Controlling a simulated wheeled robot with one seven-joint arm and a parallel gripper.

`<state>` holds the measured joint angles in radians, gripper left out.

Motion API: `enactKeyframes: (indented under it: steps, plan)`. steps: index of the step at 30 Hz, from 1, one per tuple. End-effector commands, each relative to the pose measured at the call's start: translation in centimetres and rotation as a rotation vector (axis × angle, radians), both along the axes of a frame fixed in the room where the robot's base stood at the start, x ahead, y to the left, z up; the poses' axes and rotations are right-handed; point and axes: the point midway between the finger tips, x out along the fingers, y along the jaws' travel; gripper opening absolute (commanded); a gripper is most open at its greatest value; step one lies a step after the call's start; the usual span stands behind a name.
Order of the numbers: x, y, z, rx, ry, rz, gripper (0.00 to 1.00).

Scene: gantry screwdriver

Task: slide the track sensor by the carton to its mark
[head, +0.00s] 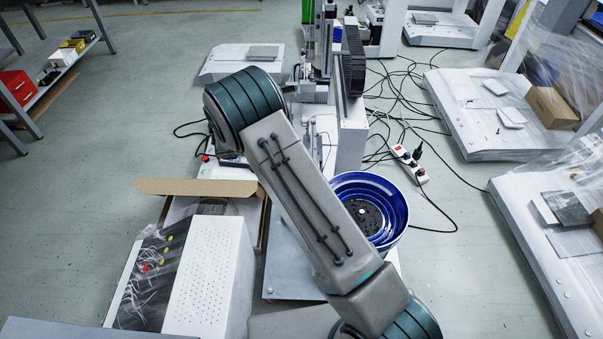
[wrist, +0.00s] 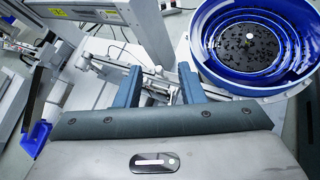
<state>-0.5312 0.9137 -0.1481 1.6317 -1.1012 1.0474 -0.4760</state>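My gripper (wrist: 160,78) shows in the wrist view with its two blue-grey fingers apart and nothing clearly held between them. Beyond and between the fingers lies a metal track assembly (wrist: 108,68) with small fittings, on a pale base plate. I cannot tell which fitting is the track sensor, and I cannot make out its mark. In the head view the open brown carton (head: 196,187) stands left of my arm, its flap raised. My arm crosses the middle of the head view and hides my gripper and part of the machine.
A blue bowl feeder (head: 400,204) stands right of my arm; it also shows in the wrist view (wrist: 205,55). A white perforated box (head: 207,275) is at the front left. A power strip (head: 409,163) and black cables lie on the floor. Wrapped machines line the right.

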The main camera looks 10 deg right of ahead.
Motion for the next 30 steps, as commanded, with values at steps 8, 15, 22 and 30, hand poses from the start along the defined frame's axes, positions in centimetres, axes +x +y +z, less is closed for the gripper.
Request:
enactKeyframes:
  steps: [8, 15, 22, 30]
  plan:
    - [2.6, 4.0, -11.1, -0.201, 0.085, 0.241, 0.35]
    - [3.3, 4.8, -13.6, -0.259, 0.107, 0.307, 0.35]
    - [4.9, 2.2, -15.1, -0.260, 0.108, 0.305, 0.35]
    - [7.9, -2.3, -17.4, -0.257, 0.107, 0.304, 0.35]
